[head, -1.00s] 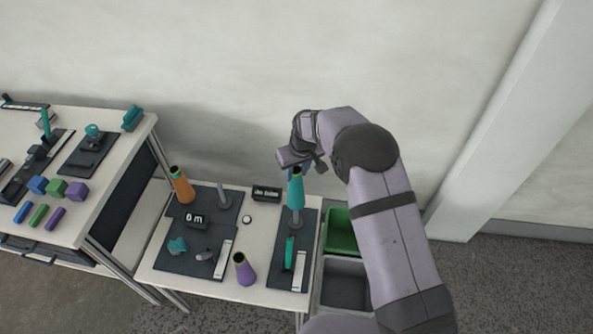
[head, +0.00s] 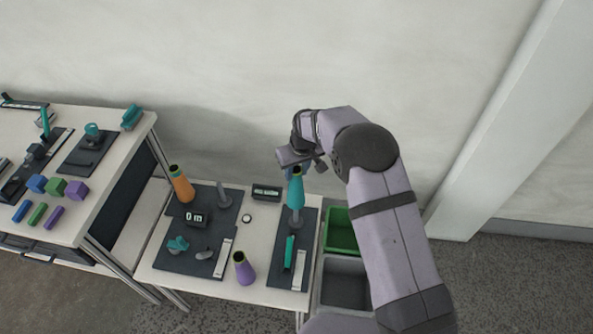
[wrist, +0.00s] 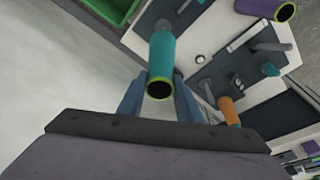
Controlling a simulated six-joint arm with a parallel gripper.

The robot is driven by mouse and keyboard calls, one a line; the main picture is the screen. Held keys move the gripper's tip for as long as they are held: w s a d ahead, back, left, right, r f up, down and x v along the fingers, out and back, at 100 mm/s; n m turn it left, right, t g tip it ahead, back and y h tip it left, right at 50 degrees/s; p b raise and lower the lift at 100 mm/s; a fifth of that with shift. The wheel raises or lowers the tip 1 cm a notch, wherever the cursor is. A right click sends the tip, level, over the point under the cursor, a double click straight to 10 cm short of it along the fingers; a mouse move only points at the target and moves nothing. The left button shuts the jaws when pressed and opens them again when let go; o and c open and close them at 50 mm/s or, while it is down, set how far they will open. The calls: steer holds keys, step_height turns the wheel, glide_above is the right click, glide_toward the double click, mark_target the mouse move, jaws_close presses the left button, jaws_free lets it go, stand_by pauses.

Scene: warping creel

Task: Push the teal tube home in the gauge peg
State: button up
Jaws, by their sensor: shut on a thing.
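The teal tube (head: 296,190) stands about upright at the gauge peg (head: 295,218), whose grey lower part shows beneath it. In the wrist view the tube (wrist: 161,62) shows its dark open end with a yellow-green rim, and the grey peg (wrist: 184,7) sticks out beyond its far end. My gripper (head: 292,171) is at the tube's upper end, shut on it; its blue fingers (wrist: 160,100) lie on both sides of the rim end in the wrist view. How far the peg reaches inside the tube is hidden.
An orange tube (head: 182,186) and a purple tube (head: 244,268) stand to the left on the table. A small display (head: 266,192) is left of the peg. Green (head: 341,230) and grey (head: 344,282) bins stand to the right. An empty peg (head: 223,195) is on the left board.

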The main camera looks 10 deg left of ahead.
mark_target(297, 183)
steer(key=shift+f, duration=0.1)
steer(key=shift+f+b, duration=0.5)
steer(key=shift+f, duration=0.15)
steer(key=shift+f+b, duration=1.75)
steer(key=shift+f, duration=0.75)
steer(key=shift+f+b, duration=1.85)
steer(key=shift+f, duration=0.65)
steer(key=shift+f+b, duration=0.65)
steer(key=shift+f, duration=0.3)
